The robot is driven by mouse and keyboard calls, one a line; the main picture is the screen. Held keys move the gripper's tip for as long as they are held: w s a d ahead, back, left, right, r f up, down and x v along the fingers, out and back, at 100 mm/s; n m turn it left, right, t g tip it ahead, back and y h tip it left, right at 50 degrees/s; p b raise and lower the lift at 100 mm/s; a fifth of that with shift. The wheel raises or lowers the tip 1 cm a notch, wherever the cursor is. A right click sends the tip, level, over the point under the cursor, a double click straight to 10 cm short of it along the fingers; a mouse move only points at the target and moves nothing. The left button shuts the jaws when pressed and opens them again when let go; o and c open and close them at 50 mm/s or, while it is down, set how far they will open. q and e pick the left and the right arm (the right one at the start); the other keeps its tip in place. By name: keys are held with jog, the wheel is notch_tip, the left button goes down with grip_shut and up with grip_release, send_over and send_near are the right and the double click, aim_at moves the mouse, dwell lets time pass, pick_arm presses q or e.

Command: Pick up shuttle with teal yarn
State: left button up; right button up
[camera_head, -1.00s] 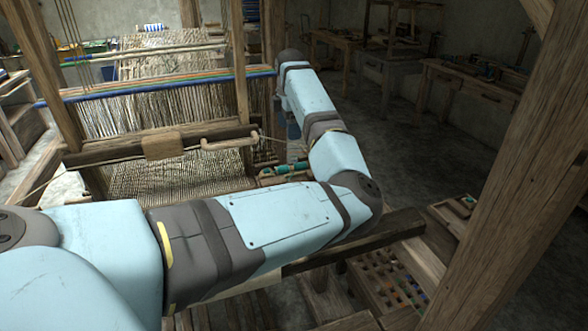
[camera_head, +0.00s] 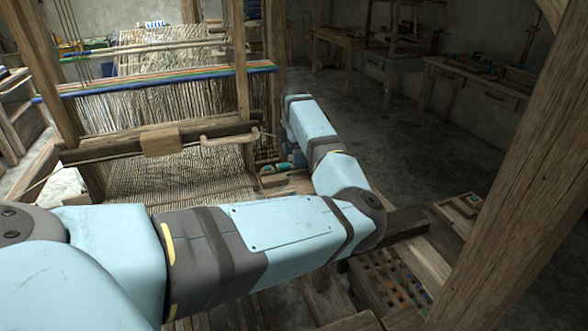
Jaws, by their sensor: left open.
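Teal yarn (camera_head: 284,167) shows at the right end of the loom, in a small wooden holder that I take to be the shuttle. Its right part is hidden behind my left arm. My left arm comes in from the left, bends at the right and reaches back over the loom's right side. My left gripper (camera_head: 290,154) is small and mostly hidden behind the forearm, close above the teal yarn. It is open, and I see nothing held in it. Whether it touches the shuttle cannot be told. My right gripper is not in view.
The wooden loom (camera_head: 95,153) with its stretched warp (camera_head: 165,105) fills the left and middle. A thick post (camera_head: 510,190) stands at the right. A compartment tray (camera_head: 385,280) with small coloured pieces is below the arm. The floor (camera_head: 430,150) at the back right is clear.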

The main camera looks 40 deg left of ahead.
pick_arm(q)
notch_tip(320, 180, down, 4)
jog(key=shift+r, duration=0.15)
jog(key=c, duration=1.1)
jog(key=shift+o, duration=0.2)
jog(key=shift+r, duration=0.1)
